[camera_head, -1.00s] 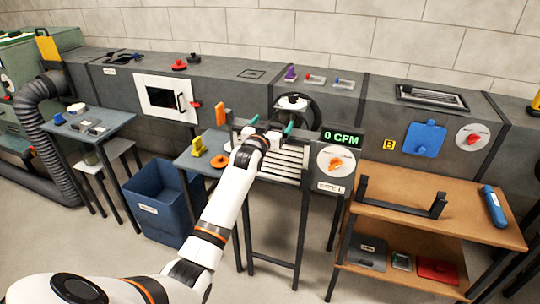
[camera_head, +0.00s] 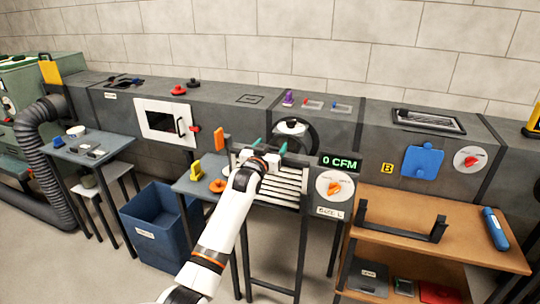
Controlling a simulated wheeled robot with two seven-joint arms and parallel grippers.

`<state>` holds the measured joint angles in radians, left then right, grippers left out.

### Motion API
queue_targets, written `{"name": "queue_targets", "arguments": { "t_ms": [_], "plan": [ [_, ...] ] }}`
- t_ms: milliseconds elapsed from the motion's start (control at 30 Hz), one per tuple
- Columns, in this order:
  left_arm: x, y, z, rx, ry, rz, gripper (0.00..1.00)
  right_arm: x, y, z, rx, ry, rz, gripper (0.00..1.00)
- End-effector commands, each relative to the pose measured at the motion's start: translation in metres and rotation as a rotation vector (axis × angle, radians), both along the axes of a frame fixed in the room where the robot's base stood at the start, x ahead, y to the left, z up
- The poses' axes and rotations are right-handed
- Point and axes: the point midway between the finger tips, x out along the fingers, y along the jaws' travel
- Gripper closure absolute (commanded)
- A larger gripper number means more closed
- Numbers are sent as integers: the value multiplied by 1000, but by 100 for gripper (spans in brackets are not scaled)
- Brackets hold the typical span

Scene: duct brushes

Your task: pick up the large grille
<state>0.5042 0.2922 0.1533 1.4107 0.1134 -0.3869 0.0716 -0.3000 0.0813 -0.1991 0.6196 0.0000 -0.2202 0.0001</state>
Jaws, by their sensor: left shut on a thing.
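The large grille (camera_head: 286,186), with pale slats in a dark frame, is in the middle of the head view, just left of the dial panel. My left gripper (camera_head: 268,150) is at its upper edge, with a teal fingertip on each side of the white wrist. It is shut on the grille. My white left arm covers the grille's left part, so the grip itself is partly hidden. I cannot tell whether the grille still touches what is behind or below it. My right gripper is not in view.
The dial panel (camera_head: 334,188) with a "0 CFM" display stands close right of the grille. A yellow piece (camera_head: 195,170) and an orange ring (camera_head: 218,185) lie on the small table to its left. A blue bin (camera_head: 160,222) stands lower left; a wooden shelf (camera_head: 395,215) is at right.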

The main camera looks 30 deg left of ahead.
Motion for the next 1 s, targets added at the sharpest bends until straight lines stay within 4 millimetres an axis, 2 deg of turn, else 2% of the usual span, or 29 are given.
{"name": "queue_targets", "arguments": {
  "t_ms": [267,1000],
  "plan": [
    [0,0,47,3,-9,0,65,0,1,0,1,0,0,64],
    [0,1,201,2,-7,1,65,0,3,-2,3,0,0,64]
  ]
}}
